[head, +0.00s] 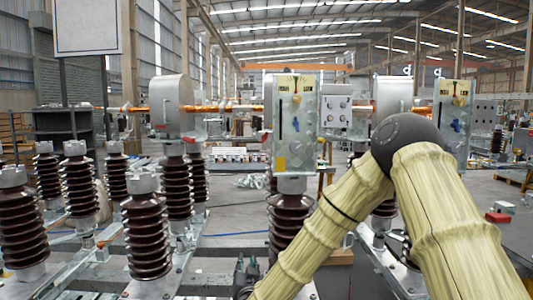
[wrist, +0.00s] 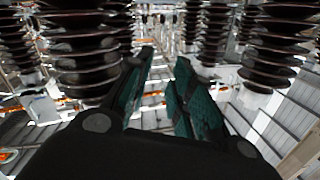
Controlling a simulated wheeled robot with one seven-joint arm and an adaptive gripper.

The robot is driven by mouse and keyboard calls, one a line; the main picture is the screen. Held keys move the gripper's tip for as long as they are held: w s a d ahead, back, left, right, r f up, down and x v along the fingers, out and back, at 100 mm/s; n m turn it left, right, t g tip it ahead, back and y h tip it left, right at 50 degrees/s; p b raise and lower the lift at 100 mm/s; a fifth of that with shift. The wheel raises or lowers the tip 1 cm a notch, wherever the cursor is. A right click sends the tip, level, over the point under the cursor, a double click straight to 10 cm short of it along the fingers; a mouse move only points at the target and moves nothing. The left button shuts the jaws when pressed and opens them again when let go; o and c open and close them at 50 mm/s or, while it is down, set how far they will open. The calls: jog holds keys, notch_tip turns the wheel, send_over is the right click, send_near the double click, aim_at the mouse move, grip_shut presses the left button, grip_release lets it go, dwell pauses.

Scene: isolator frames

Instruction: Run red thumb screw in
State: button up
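I cannot pick out the red thumb screw with certainty.
Ribbed brown insulators (head: 146,235) stand in rows on metal rails. They also show close around my gripper in the wrist view (wrist: 85,50). A grey rounded housing (head: 171,102) and an orange bar (head: 226,107) lie left of the central panel. My sleeved arm covers the lower right.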

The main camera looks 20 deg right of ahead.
notch_tip(320, 180, up, 18)
jog(key=w+d+m+t+h+p, duration=0.2)
jog(key=h+p, duration=0.1)
jog(key=m+h+p, duration=0.3)
jog(key=m+h, duration=0.1)
send_near(266, 136)
jog(key=p+x, duration=0.5)
jog(key=x, duration=0.2)
jog(key=shift+r, duration=0.2)
jog(key=shift+w+d+r+t+p, duration=0.1)
jog(key=shift+w+d+t+p, duration=0.25)
jog(key=shift+w+p, duration=0.3)
jog(key=shift+c, duration=0.2)
